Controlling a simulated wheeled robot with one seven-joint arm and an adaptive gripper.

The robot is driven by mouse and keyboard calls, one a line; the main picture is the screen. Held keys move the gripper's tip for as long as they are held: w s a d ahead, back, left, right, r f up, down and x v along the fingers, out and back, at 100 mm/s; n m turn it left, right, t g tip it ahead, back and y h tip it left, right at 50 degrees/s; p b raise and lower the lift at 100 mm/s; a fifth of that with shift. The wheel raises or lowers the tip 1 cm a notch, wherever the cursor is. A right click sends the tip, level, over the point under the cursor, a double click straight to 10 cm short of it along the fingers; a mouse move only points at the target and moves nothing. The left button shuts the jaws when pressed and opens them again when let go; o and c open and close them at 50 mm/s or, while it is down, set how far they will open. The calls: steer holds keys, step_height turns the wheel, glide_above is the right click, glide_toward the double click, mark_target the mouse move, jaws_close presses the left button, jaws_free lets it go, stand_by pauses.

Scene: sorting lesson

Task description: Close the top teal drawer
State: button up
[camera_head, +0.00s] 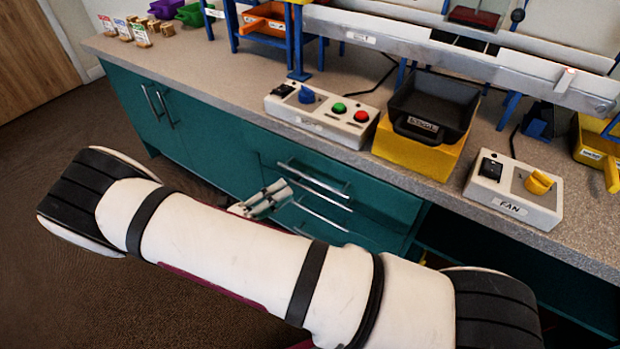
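The top teal drawer (375,203) is in the cabinet under the counter, with metal bar handles (314,181) on the drawer fronts. I cannot tell for sure how far it stands out from the cabinet. My gripper (265,196) is low in front of the drawers, at the left of the handles. My white arm crosses the foreground and hides the lower drawer fronts. The fingers are small and partly hidden, so I cannot tell whether they are open or shut, or whether they touch the drawer.
On the counter (225,88) above stand a switch box (310,125) with green and red buttons, a black tray (455,99) on a yellow block (400,151), and a fan control box (505,201). Teal cabinet doors (140,108) are at left. Open floor (60,130) lies left.

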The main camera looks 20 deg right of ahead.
mark_target(309, 178)
steer(key=b+x, duration=0.1)
steer(key=x, duration=0.7)
steer(key=shift+d, duration=0.15)
jaws_close()
